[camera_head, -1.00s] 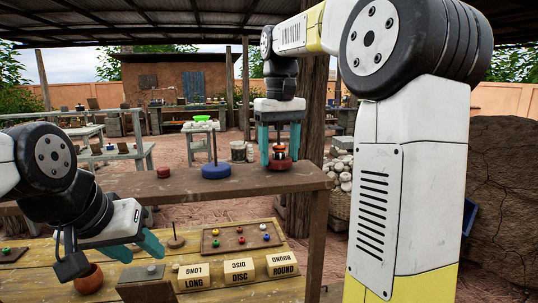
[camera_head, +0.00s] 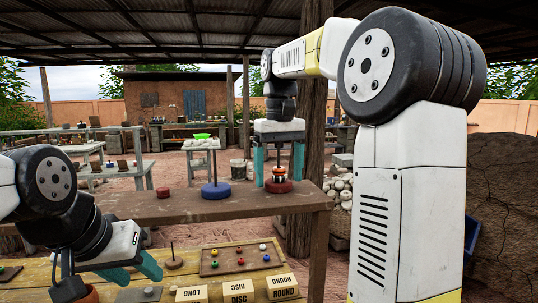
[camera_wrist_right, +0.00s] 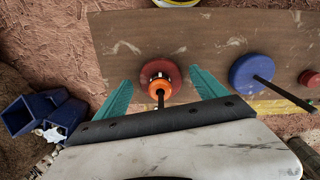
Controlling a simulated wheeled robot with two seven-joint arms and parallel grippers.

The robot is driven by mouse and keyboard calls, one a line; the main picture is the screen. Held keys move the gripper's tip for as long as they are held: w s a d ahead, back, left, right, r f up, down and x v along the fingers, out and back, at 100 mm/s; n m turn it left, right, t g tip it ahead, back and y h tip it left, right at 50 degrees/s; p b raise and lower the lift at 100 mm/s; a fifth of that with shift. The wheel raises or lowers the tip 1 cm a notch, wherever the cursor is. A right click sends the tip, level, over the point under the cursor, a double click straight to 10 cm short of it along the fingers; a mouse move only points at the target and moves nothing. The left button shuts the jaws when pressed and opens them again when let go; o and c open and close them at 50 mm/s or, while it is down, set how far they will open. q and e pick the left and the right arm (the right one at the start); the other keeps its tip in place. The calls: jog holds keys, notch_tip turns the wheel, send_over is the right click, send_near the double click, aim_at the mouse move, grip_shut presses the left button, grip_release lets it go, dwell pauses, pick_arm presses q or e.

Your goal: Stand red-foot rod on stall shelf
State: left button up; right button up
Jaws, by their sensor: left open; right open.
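The red-foot rod stands upright on the brown stall shelf (camera_head: 150,210), its round red foot (camera_head: 279,187) flat on the wood. Orange and dark pieces sit around the rod above the foot. My right gripper (camera_head: 279,176) points down over it, open, with a teal finger on each side, apart from the rod. In the right wrist view the red foot (camera_wrist_right: 147,72) lies between the spread fingers. My left gripper (camera_head: 135,275) is open and empty at the lower left, above the yellow table and near an orange-brown bowl (camera_head: 90,297).
A blue-foot rod (camera_head: 216,191) stands left of the red-foot rod; a small red piece (camera_head: 164,192) lies further left. Below are a bead tray (camera_head: 208,268), another rod on a round foot (camera_head: 174,263) and labelled blocks (camera_head: 239,291). Blue bins (camera_wrist_right: 30,115) stand beyond the shelf end.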

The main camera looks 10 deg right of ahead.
notch_tip(320, 180, up, 12)
jog(key=shift+f, duration=0.25)
dwell(0.4)
